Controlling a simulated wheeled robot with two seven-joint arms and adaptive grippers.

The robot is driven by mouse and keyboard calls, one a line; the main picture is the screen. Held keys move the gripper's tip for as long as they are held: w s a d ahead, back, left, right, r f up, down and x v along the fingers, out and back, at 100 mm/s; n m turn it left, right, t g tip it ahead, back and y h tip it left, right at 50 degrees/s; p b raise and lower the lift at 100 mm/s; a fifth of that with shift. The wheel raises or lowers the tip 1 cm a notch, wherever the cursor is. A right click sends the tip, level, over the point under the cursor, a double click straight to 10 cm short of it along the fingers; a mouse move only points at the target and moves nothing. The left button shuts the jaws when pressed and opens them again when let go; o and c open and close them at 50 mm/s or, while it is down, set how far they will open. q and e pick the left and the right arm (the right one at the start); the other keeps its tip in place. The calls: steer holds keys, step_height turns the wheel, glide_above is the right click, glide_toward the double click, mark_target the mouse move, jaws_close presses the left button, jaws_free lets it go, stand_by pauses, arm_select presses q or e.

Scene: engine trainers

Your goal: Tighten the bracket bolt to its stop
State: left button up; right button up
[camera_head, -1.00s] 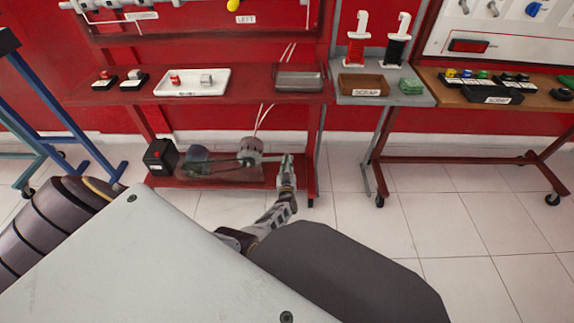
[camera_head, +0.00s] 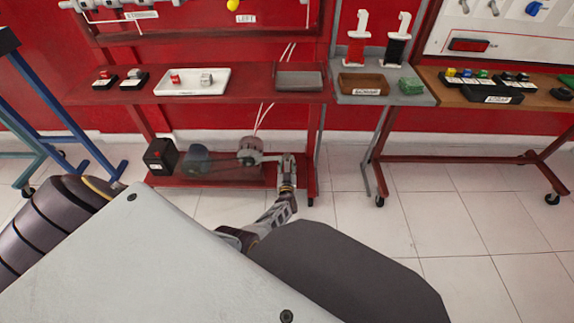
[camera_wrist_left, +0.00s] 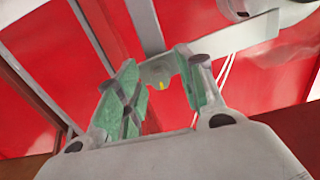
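The bracket bolt (camera_wrist_left: 159,75) shows in the left wrist view as a grey round head with a small yellow mark, at a grey metal bracket (camera_wrist_left: 230,38). My left gripper (camera_wrist_left: 157,66) has its two green-padded fingers apart, one on each side of the bolt head. I cannot tell whether the pads touch it. In the head view my left gripper (camera_head: 287,158) is at the right end of the lower shelf, just right of a round grey motor-like unit (camera_head: 249,149). The bolt is too small to make out there. My right gripper is not in view.
The red bench's lower shelf (camera_head: 225,179) also holds a black box (camera_head: 160,156). The red bench top (camera_head: 250,92) above carries a white tray (camera_head: 221,87) and a grey tray (camera_head: 299,88). Tiled floor (camera_head: 450,220) is clear at right.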

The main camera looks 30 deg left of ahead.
arm_select(q)
steer(key=shift+n, duration=0.5)
